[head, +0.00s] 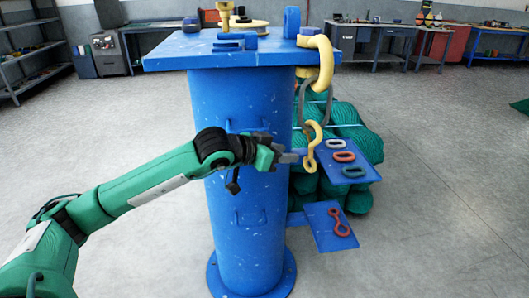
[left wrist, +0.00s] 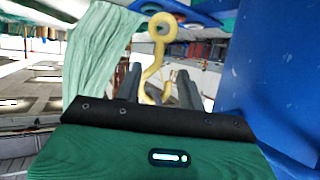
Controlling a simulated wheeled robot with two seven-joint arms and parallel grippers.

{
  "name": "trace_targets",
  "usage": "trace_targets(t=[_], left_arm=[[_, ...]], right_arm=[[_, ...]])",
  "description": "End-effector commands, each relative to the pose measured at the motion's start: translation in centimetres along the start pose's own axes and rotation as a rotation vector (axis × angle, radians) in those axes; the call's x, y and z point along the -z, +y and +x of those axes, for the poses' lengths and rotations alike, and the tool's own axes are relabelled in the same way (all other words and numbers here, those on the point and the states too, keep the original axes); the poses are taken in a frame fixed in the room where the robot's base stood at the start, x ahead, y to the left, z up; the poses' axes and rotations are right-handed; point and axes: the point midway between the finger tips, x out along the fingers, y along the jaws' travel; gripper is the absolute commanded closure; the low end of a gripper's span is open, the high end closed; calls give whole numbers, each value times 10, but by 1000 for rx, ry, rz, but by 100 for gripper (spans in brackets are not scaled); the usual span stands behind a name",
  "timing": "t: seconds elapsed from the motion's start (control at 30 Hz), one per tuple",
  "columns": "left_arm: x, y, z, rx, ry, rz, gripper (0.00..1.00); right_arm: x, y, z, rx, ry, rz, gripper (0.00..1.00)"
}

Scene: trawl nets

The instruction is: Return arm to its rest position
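My left arm reaches in from the left in the head view, across the front of the blue pedestal (head: 240,180). My left gripper (head: 290,157) points right, close to a yellow hook (head: 311,150). The hook hangs from a dark link (head: 320,105) under a larger yellow shackle (head: 323,62) at the edge of the pedestal top. In the left wrist view the two fingers (left wrist: 159,80) stand apart, with the yellow hook (left wrist: 160,38) showing beyond and between them. Neither finger visibly touches it. My right gripper is not in view.
Two small blue shelves (head: 365,172) jut out at the pedestal's right, holding coloured links and a red swivel piece (head: 340,222). Green net bundles (head: 350,120) are stacked behind. Workbenches and a shelf rack (head: 30,50) line the back. The floor at left is clear.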

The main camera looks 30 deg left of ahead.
Motion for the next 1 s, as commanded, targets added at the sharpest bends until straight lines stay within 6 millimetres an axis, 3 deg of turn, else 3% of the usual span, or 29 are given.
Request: trace_targets(t=[0.1, 0.33, 0.53, 0.77, 0.87, 1.0], left_arm=[[-1, -1, -21, 2, 0, 2, 61], [0, 0, -50, 2, 0, 1, 61], [0, 0, -62, 0, 0, 1, 61], [-1, 5, -62, -18, 4, -23, 61], [-7, 29, -55, -111, 22, -156, 61], [-13, 95, -47, -388, 54, -613, 61]], right_arm=[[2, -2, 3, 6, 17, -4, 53], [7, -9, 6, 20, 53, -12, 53], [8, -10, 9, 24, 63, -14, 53], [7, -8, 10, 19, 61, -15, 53], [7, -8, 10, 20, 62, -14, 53], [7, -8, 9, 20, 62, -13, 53]])
